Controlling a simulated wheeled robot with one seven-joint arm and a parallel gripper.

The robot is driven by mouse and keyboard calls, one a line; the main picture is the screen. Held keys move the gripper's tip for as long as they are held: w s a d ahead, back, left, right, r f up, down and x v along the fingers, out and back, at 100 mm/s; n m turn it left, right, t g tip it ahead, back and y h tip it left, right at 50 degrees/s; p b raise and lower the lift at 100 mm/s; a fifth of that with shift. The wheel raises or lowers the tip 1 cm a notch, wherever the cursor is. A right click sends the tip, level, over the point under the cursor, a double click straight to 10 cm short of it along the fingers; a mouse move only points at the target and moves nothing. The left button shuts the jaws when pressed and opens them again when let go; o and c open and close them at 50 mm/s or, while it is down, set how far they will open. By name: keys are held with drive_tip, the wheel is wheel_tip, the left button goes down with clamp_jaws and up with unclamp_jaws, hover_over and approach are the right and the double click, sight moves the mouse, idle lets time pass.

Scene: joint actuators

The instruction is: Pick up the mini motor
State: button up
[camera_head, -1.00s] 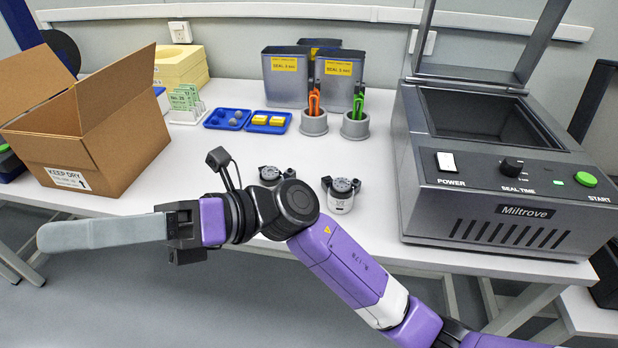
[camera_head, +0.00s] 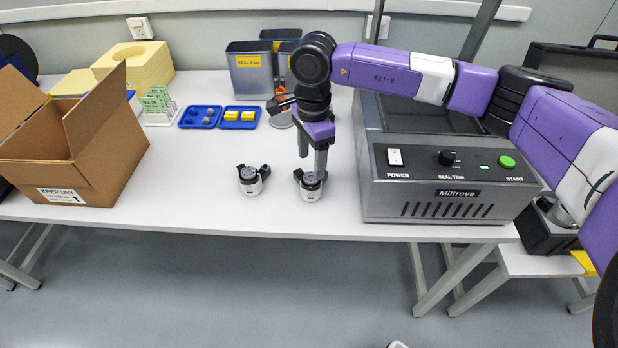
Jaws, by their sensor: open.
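Two small motors, white below with dark tops, stand upright on the white table. The left one (camera_head: 250,181) stands free. The right one (camera_head: 311,190) stands directly below my gripper (camera_head: 313,160). I cannot tell which of them the task calls the mini motor. My gripper points down with its grey fingers just above or around the top of the right motor. Part of that motor's top is hidden by the fingers, and I cannot tell if they touch it. The jaws are open.
A grey sealing machine (camera_head: 450,200) stands close on the right of my gripper. An open cardboard box (camera_head: 85,150) is at the left. Blue trays (camera_head: 200,117), grey bins (camera_head: 250,75) and a grey cup with an orange tool stand behind. The table's front edge is near the motors.

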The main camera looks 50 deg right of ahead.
sight(312, 176)
drive_tip(key=shift+s+d+f, duration=0.15)
drive_tip(key=shift+d, duration=0.3)
drive_tip(key=f, duration=0.5)
drive_tip(key=f+p, duration=0.1)
drive_tip(key=f, duration=0.1)
drive_tip(key=shift+a+f, duration=0.2)
drive_tip(key=shift+a, duration=0.15)
drive_tip(key=c, duration=1.1)
